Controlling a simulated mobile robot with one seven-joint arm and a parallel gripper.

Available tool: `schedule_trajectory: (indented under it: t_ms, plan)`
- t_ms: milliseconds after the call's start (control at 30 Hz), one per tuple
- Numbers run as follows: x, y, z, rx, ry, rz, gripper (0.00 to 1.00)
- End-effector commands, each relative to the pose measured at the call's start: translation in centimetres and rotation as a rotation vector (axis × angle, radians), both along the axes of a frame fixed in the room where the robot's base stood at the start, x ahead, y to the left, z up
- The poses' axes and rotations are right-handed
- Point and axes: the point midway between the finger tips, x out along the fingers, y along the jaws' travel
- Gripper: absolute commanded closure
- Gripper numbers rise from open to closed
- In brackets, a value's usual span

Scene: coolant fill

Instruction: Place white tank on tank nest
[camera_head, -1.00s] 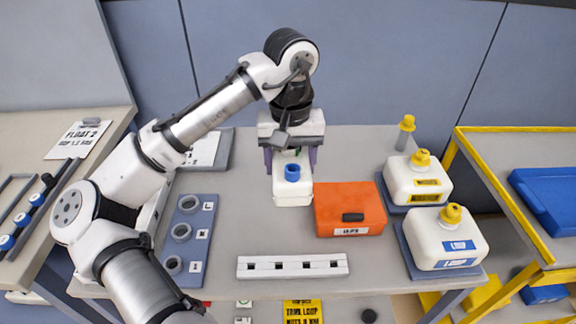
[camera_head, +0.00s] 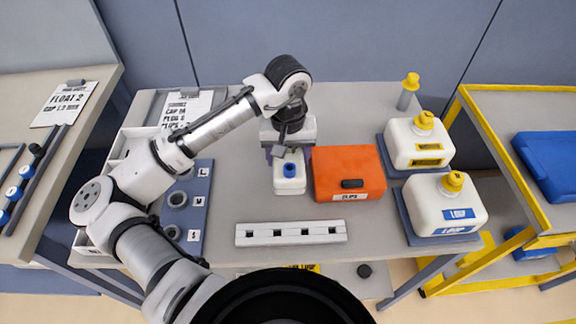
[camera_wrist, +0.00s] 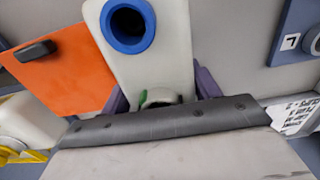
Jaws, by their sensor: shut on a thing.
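The white tank (camera_head: 290,185), a small white block with a blue-ringed opening on top, is between the purple fingers of my gripper (camera_head: 289,160). In the wrist view the tank (camera_wrist: 165,62) shows its blue ring and a small green mark, with the fingers of my gripper (camera_wrist: 163,92) shut on its two sides. It looks upright, over or on the grey table, just left of the orange box (camera_head: 347,168). I cannot tell if its base touches the table. I cannot make out the tank nest; it may be hidden under the tank.
A white strip with several dark square holes (camera_head: 291,233) lies in front. Two white jugs with yellow caps (camera_head: 420,143) (camera_head: 443,207) stand on blue-grey bases at right. A blue-grey plate with rings (camera_head: 198,205) is at left, behind my arm. A yellow-topped post (camera_head: 408,90) stands at back right.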

Motion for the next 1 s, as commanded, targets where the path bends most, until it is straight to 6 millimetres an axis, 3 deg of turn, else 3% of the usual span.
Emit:
schedule_trajectory:
  t_ms: [433, 867, 900, 1000]
  plan:
    - [0.0, 0.0, -5.0, -0.001, 0.001, 0.0, 0.7]
    - [0.0, -0.1, -5.9, -0.002, 0.0, -0.001, 0.7]
    - [0.0, 0.0, -5.8, -0.001, 0.0, -0.001, 0.33]
    - [0.0, 0.0, -5.8, -0.001, 0.0, -0.001, 0.29]
